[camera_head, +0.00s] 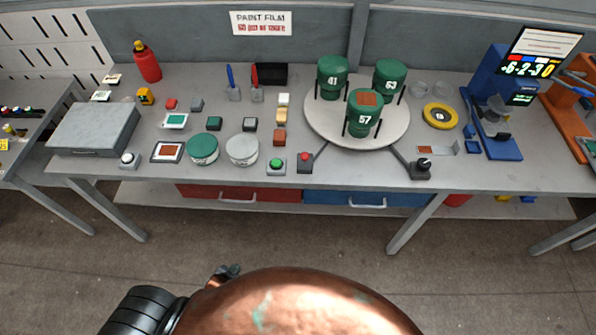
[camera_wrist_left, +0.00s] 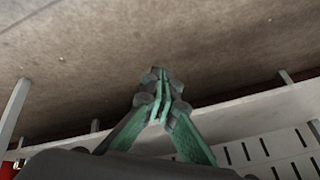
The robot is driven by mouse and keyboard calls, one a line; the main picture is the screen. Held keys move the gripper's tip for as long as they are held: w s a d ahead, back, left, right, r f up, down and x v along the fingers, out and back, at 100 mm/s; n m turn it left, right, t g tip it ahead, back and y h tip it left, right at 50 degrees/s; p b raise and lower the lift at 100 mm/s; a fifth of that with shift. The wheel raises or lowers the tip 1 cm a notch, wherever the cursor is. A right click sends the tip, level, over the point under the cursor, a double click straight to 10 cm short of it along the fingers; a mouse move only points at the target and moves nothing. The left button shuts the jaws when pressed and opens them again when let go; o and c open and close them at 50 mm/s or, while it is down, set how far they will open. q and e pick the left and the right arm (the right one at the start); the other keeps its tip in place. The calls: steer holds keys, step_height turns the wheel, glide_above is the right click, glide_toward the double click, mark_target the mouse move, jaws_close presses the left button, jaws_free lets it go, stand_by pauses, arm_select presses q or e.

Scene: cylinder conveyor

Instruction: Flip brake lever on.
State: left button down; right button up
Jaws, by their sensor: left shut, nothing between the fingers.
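A small dark lever-like part (camera_head: 422,167) stands at the front right of the table, at the end of a grey arm that runs from the round turntable (camera_head: 318,128). It may be the brake lever; its position is too small to tell. My left gripper (camera_head: 228,271) is low in front of the table, well apart from it, partly hidden by my own copper-coloured body. In the left wrist view its green-lined fingers (camera_wrist_left: 160,88) are shut with nothing between them. My right gripper is not in view.
Green numbered cylinders (camera_head: 332,78) stand on the turntable. A red button box (camera_head: 305,161) and a green button box (camera_head: 276,164) sit at the table's front edge. A blue stand (camera_head: 505,140) is on the right. The table has drawers (camera_head: 240,195) below; the floor in front is clear.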

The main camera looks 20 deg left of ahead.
arm_select(q)
steer(key=w+a+r+m+t+b, duration=0.1)
steer(key=w+r+m+t, duration=0.1)
steer(key=w+r, duration=0.4)
steer(key=w+a+r+m+t+b, duration=0.1)
steer(key=w+r+t, duration=0.3)
steer(key=r, duration=1.3)
steer(key=w+a+r+m+t+y+b, duration=0.1)
steer(key=w+r+m+t+b, duration=0.1)
steer(key=w+r, duration=0.5)
steer(key=shift+w+a+r+m+t+b, duration=0.1)
steer(key=shift+r+t, duration=0.1)
steer(key=shift+r, duration=0.7)
steer(key=shift+w+a+r+m+t+b, duration=0.1)
steer(key=shift+r+t+b, duration=0.1)
steer(key=shift+r, duration=0.7)
steer(key=shift+w+r+m+t+b, duration=0.1)
steer(key=shift+r+t, duration=0.1)
steer(key=shift+r, duration=0.7)
steer(key=w+d+r+m+t+h, duration=0.35)
steer(key=d+r+m+h, duration=0.4)
steer(key=m, duration=0.25)
steer(key=s+d+r+m+g+h, duration=0.1)
steer(key=s+d+m+h, duration=0.3)
steer(key=d+m+h, duration=0.4)
steer(key=shift+d+m+g, duration=0.35)
steer(key=shift+m+g, duration=0.5)
steer(key=shift+m, duration=0.15)
